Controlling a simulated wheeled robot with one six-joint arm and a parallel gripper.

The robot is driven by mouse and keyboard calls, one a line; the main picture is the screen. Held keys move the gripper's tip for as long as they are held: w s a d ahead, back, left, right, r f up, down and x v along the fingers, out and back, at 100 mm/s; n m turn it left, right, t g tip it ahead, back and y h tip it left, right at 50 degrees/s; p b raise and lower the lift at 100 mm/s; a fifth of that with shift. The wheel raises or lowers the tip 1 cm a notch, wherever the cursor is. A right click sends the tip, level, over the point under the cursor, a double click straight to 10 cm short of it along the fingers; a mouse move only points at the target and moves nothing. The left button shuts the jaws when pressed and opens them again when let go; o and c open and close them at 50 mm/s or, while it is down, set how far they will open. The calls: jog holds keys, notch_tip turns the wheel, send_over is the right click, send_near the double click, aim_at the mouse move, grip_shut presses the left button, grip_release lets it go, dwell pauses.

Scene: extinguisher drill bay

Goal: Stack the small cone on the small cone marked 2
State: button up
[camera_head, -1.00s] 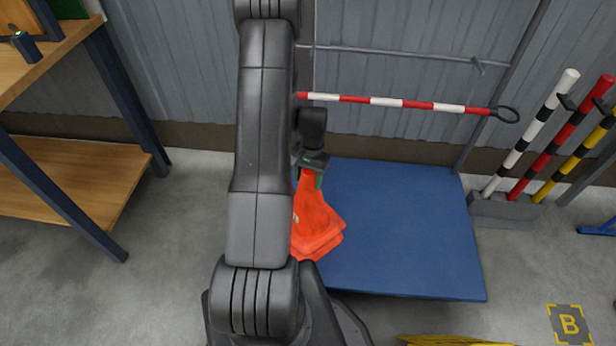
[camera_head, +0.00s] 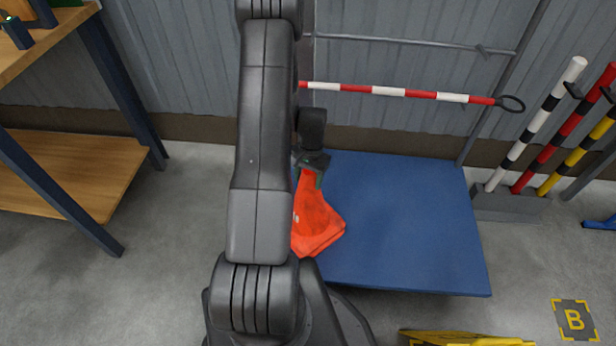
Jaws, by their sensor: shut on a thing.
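My gripper (camera_head: 312,168) is shut on the top of an orange cone (camera_head: 318,225), above or at the left part of a blue platform. My own arm covers the cone's left side. A small pale mark shows at the cone's left edge, too hidden to read. I cannot tell whether this is one cone or two nested together, or whether its base touches the platform. No separate second cone is visible.
The blue platform (camera_head: 410,225) is bare on its right. A red-and-white bar (camera_head: 390,92) crosses behind it. Striped posts (camera_head: 535,125) stand in a grey block at right. A wooden bench (camera_head: 70,185) is at left. A yellow object (camera_head: 465,338) shows at the bottom edge.

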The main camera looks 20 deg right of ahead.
jog(key=shift+f+b, duration=0.9)
jog(key=shift+f, duration=0.45)
jog(key=o, duration=1.5)
notch_tip(320, 180, up, 14)
jog(key=w+d+p, duration=0.1)
jog(key=p, duration=0.1)
jog(key=shift+w+d+p, duration=0.2)
jog(key=shift+d+p, duration=0.05)
jog(key=shift+p, duration=0.1)
jog(key=shift+f, duration=0.25)
